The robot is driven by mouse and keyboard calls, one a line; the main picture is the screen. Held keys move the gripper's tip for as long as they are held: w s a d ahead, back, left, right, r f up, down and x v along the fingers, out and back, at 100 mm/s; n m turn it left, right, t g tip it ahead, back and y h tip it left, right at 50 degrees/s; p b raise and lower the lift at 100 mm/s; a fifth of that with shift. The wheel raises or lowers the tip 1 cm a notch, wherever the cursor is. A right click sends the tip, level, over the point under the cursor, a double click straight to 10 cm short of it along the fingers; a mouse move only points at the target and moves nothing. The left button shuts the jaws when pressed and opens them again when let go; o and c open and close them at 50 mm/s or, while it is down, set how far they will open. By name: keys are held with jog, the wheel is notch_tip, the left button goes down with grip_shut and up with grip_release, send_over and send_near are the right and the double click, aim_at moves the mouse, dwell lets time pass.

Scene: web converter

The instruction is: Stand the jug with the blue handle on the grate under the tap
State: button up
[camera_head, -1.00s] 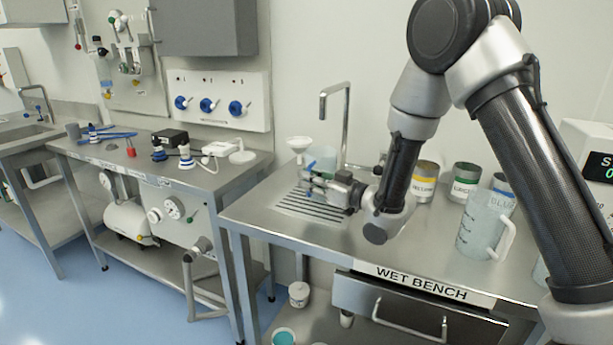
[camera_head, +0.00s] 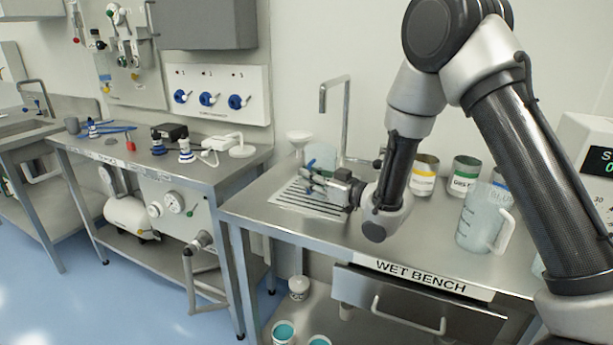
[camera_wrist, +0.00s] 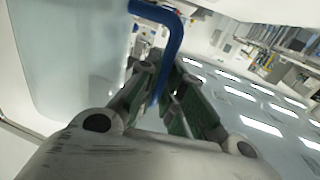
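The jug (camera_head: 323,154) is a clear, pale vessel at the back of the wet bench, partly hidden behind my gripper. Its blue handle (camera_wrist: 176,42) shows large in the wrist view, with the jug's wall to its left. My gripper (camera_head: 308,183) is over the grate, in front of the jug. Its fingers (camera_wrist: 170,85) look open, one on each side of the handle's lower part; contact cannot be made out. The grate (camera_head: 297,200) is a slotted plate set in the bench top. The tap (camera_head: 345,115) rises behind it, its spout bent to the left.
A white funnel (camera_head: 299,137) stands at the back left by the jug. Labelled cans (camera_head: 424,176) and a larger jug with a white handle (camera_head: 480,220) stand right of my forearm. The bench front (camera_head: 300,240) left of the drawer is clear.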

jog(key=o, duration=0.5)
